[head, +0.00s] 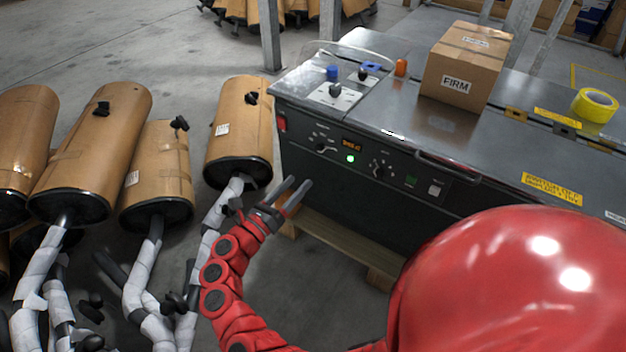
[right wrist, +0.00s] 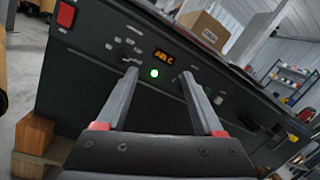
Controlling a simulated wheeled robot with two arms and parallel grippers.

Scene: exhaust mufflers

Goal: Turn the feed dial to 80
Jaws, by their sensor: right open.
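The dark machine's front panel (head: 345,190) carries two black dials with white tick marks. One dial (head: 321,148) is left of a lit amber display (head: 351,144); the other dial (head: 380,171) is right of a green light (head: 350,159). Their labels and pointer settings are too small to read, so I cannot tell which is the feed dial. My right gripper (head: 299,183) is open and empty, below and in front of the panel. In the right wrist view its fingers (right wrist: 160,75) point at the panel on either side of the green light, partly covering the dial areas. My left gripper is out of view.
A red switch (head: 282,124) is at the panel's left end. A handle (head: 445,164) runs along the front right. A cardboard box (head: 447,88) and a yellow tape roll (head: 594,105) sit on top.

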